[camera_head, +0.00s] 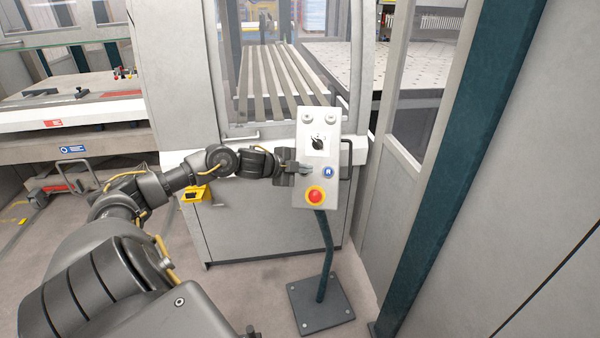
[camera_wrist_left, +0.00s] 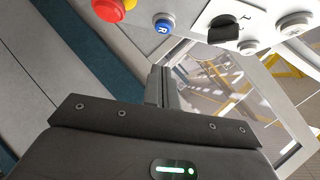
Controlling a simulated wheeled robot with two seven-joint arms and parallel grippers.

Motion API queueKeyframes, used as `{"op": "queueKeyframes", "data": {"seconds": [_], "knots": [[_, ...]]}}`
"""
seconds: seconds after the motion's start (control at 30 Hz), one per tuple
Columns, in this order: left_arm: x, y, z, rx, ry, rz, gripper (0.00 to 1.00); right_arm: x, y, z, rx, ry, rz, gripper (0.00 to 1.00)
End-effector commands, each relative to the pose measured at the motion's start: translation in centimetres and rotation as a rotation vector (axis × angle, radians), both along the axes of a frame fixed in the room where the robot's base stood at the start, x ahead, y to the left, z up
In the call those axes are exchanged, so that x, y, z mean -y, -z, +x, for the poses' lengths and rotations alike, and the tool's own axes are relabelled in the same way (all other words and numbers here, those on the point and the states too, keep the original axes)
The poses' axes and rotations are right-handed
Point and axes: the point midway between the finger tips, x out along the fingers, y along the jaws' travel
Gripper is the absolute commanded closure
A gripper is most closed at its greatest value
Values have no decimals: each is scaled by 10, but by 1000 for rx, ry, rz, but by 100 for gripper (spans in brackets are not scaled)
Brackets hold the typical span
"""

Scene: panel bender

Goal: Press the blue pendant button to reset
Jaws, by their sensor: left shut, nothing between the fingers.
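The pendant (camera_head: 304,184) is a light grey panel on a dark post. Its blue button (camera_head: 328,172), marked R, sits on the right side of the panel, above the red emergency stop on a yellow base (camera_head: 315,195). My left gripper (camera_head: 308,169) is shut and empty, in front of the panel, with its tips just left of the blue button. In the left wrist view the blue button (camera_wrist_left: 164,26) shows beyond and above the shut fingers (camera_wrist_left: 160,85), with a visible offset. Whether the tips touch the panel is unclear. My right gripper is not in view.
A black rotary knob (camera_head: 317,143) and two pale buttons are higher on the panel. A handle (camera_head: 346,159) sticks out at its right. The post stands on a dark base plate (camera_head: 320,303). The machine housing is behind, and a teal column (camera_head: 455,160) stands right.

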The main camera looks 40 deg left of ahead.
Motion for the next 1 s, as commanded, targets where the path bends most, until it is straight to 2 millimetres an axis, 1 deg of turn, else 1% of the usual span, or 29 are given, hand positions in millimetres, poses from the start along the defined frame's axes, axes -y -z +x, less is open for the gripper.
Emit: {"op": "queueKeyframes", "data": {"seconds": [0.03,0.1,0.23,1.0], "knots": [[-2,0,-5,-2,1,4,100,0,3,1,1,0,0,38],[-2,-3,-10,-2,1,1,100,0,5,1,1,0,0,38],[-2,-7,-14,0,2,0,100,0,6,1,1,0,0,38],[-2,-9,-15,1,2,-1,100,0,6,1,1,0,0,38]]}}
